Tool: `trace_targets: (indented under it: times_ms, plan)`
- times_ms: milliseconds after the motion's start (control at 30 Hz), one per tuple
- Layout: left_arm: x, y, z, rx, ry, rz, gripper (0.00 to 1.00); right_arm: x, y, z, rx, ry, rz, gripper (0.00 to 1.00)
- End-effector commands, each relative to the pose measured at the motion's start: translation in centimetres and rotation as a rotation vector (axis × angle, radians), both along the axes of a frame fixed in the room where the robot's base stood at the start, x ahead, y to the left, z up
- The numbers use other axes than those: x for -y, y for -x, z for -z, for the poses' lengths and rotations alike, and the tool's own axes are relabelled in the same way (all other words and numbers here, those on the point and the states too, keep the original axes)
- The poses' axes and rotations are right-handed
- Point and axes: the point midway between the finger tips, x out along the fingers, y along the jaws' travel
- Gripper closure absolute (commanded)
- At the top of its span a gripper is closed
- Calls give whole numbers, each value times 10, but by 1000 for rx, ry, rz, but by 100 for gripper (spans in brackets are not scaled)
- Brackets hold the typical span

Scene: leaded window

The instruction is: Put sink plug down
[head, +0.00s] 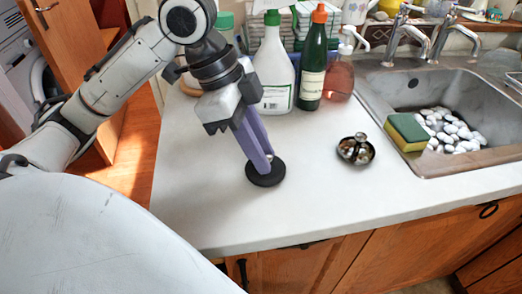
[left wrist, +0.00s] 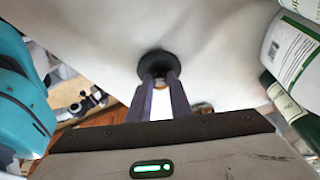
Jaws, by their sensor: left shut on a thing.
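The sink plug (head: 265,177) is a black round disc with a small metal knob on top. It is at the white countertop (head: 215,215), left of the sink, and appears to rest flat on it. My left gripper (head: 264,163) is above it, its purple fingers pointing down and shut on the knob. In the left wrist view the plug (left wrist: 155,58) shows as a dark disc at the tips of my left gripper (left wrist: 159,80). My right gripper is not in view.
A shiny metal strainer-like object (head: 356,150) lies right of the plug. A white bottle (head: 273,65), a green bottle (head: 313,62) and a pink soap bottle (head: 339,75) stand behind. A sponge (head: 407,132) sits at the sink (head: 385,95). The front counter is clear.

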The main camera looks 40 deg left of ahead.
Motion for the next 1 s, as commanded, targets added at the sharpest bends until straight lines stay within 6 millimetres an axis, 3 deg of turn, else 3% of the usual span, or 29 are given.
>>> trace_targets:
  times_ms: [367, 400, 500, 833, 1000]
  plan:
    - [0, 0, 4, 0, -1, 0, 100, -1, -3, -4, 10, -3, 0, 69]
    - [0, 0, 4, 1, 0, 0, 77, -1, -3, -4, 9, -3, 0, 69]
    - [0, 0, 3, 0, 0, 0, 63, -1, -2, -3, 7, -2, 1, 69]
    - [0, 0, 0, 3, 1, -1, 63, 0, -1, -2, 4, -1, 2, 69]
    - [-8, 3, -23, 4, -1, -3, 63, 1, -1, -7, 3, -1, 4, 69]
